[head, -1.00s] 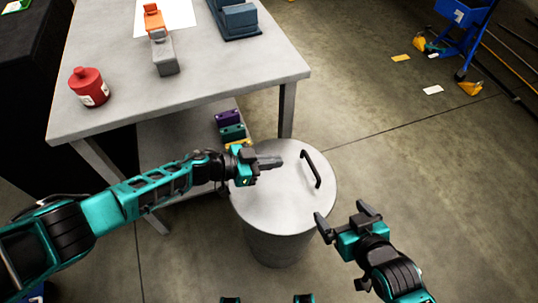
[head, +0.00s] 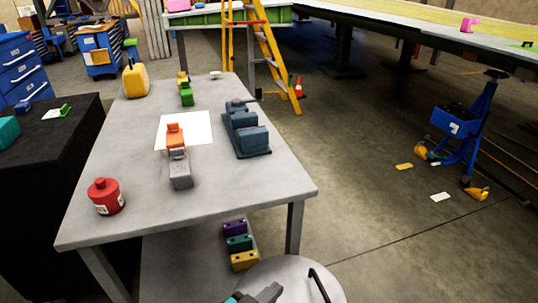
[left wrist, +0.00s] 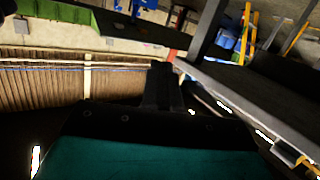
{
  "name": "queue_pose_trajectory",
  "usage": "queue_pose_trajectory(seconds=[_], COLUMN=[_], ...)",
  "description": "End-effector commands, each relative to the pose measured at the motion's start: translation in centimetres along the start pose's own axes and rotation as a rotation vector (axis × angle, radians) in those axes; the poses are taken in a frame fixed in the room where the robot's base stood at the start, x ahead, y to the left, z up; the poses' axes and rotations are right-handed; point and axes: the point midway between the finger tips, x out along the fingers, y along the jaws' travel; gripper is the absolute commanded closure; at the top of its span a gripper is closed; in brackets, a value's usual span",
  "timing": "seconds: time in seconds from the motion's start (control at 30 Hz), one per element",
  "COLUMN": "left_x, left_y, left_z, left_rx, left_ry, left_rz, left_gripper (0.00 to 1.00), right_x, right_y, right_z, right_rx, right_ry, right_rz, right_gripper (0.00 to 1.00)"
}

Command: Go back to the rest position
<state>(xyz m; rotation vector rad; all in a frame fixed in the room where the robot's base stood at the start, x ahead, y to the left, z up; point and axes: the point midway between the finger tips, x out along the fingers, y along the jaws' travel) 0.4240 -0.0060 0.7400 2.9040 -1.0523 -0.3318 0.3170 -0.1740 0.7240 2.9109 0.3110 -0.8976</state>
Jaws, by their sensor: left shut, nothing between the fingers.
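My left gripper (head: 268,293) shows at the bottom edge of the head view, over the grey round lid (head: 262,273) of a bin, left of its black handle (head: 318,286). Its fingers are together and empty. In the left wrist view the dark fingers (left wrist: 162,88) are closed together, with nothing between them. Most of the left arm is below the head picture. My right gripper is in neither view now.
A grey table (head: 205,205) holds a red bottle (head: 105,197), an orange and grey tool, a blue-grey block fixture (head: 246,130) and a yellow can (head: 135,79). Coloured blocks lie on its lower shelf. A blue stand (head: 462,130) is at right.

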Motion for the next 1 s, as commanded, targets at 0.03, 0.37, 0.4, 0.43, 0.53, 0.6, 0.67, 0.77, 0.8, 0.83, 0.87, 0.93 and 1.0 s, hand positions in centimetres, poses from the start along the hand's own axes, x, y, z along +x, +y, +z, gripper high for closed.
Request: queue_pose_trajectory(seconds=[0.03, 0.37, 0.4, 0.43, 0.53, 0.6, 0.67, 0.77, 0.8, 0.83, 0.87, 0.93, 1.0], left_x=[-1.6, -13.5, -14.9, -15.8, -18.1, -19.1, -19.5, -19.7, -19.7, -19.7, -19.7, -19.6, -19.6], left_y=[-0.5, -5.8, -6.2, -6.4, -7.0, -7.2, -7.3, -7.3, -7.3, -7.3, -7.3, -7.3, -7.3], left_z=[0.2, 2.8, 3.0, 3.2, 3.6, 3.8, 3.8, 3.9, 3.9, 3.9, 3.9, 3.9, 3.9], left_rx=[-0.028, -0.081, -0.081, -0.08, -0.075, -0.073, -0.071, -0.069, -0.069, -0.069, -0.069, -0.069, -0.069], left_ry=[-0.02, -0.252, -0.282, -0.302, -0.354, -0.376, -0.384, -0.39, -0.39, -0.389, -0.389, -0.388, -0.388], left_rz=[-0.064, -0.397, -0.42, -0.434, -0.467, -0.479, -0.485, -0.487, -0.487, -0.487, -0.486, -0.486, -0.486], left_gripper=[1.0, 1.0, 1.0, 1.0, 1.0, 1.0, 1.0, 1.0, 1.0, 1.0, 1.0, 1.0, 1.0], right_x=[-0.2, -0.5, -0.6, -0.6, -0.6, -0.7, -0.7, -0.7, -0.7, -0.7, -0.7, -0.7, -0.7], right_y=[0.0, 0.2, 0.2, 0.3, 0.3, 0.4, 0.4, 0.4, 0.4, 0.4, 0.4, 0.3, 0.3], right_z=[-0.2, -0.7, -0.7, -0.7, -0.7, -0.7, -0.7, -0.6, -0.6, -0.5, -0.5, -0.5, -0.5], right_rx=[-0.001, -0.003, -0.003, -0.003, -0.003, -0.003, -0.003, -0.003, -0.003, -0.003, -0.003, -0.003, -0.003], right_ry=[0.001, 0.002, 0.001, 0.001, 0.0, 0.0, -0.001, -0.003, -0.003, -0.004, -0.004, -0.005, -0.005], right_rz=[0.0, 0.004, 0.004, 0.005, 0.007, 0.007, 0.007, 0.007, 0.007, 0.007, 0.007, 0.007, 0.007], right_gripper=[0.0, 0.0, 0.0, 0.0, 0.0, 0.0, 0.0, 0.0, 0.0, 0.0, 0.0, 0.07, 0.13])
